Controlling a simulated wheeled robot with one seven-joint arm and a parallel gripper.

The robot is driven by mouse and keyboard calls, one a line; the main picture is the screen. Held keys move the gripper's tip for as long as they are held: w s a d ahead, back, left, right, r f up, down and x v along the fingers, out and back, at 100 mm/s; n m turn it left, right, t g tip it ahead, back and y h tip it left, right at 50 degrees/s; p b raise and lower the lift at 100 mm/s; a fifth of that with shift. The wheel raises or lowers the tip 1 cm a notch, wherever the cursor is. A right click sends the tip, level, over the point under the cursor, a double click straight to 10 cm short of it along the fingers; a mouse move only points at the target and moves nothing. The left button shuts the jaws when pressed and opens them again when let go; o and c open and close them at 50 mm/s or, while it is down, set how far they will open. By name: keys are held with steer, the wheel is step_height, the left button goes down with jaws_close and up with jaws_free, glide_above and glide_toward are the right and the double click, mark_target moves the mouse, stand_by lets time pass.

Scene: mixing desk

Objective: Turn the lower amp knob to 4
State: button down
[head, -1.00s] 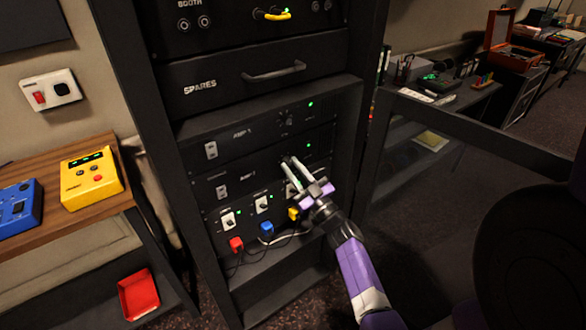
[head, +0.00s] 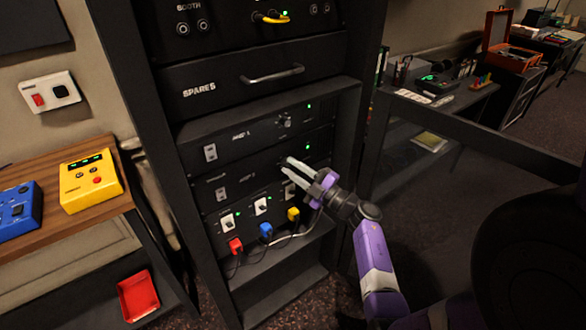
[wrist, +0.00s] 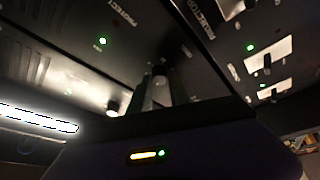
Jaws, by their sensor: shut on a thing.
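The lower amp, marked AMP 2 (head: 228,187), is a black panel in the rack with a switch at its left and a green light at its right. My gripper (head: 288,166) reaches in from the lower right, its pale fingertips at the right half of this panel. It is shut on the lower amp knob, which the fingers largely hide. In the wrist view the gripper (wrist: 160,88) is dark, with the knob between its fingers at the panel. The knob's pointer and scale cannot be read.
The upper amp (head: 245,142) with its own knob (head: 284,120) is just above. Below are white switches and red (head: 235,245), blue (head: 265,230) and yellow (head: 293,214) plugs with cables. A spares drawer (head: 255,85) is higher up.

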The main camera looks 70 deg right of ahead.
steer(key=shift+r+n+y, duration=0.1)
steer(key=shift+n+y, duration=0.3)
steer(key=shift+n, duration=0.9)
steer(key=shift+g, duration=0.3)
steer(key=c, duration=1.2)
jaws_free()
steer(key=shift+c, duration=0.2)
steer(key=shift+s, duration=0.1)
steer(key=v, duration=0.7)
steer(key=shift+s, duration=0.35)
